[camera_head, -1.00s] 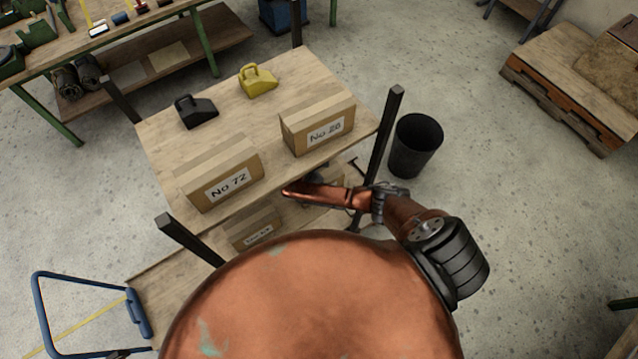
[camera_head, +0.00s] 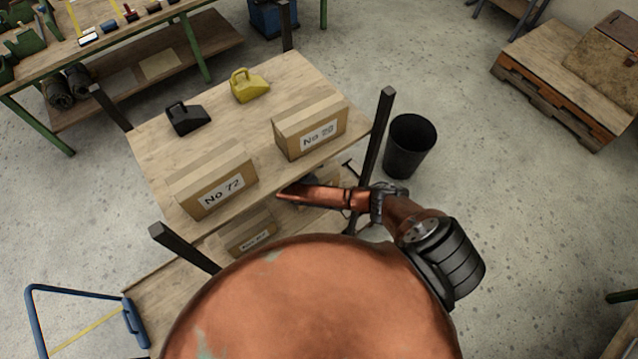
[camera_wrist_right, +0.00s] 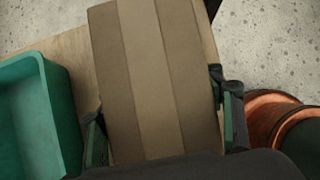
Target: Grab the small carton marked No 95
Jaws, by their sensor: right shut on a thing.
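My right gripper is shut on a cardboard carton (camera_wrist_right: 155,65), with a finger on each side of it, in the right wrist view (camera_wrist_right: 163,122). The carton's top with a paler tape strip faces the camera; no label shows, so its number cannot be read. In the head view my right arm reaches under the rack's top board, which hides the gripper. Another small carton (camera_head: 250,236) sits on the rack's lower shelf; its label is too small to read. My left gripper is not in view.
Cartons marked No 72 (camera_head: 213,184) and apparently No 28 (camera_head: 311,128) stand on the rack's top board (camera_head: 225,125). Dark posts rise at its corners. A teal bin (camera_wrist_right: 40,115) is left of the held carton. A black waste bin (camera_head: 408,147) stands right of the rack.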

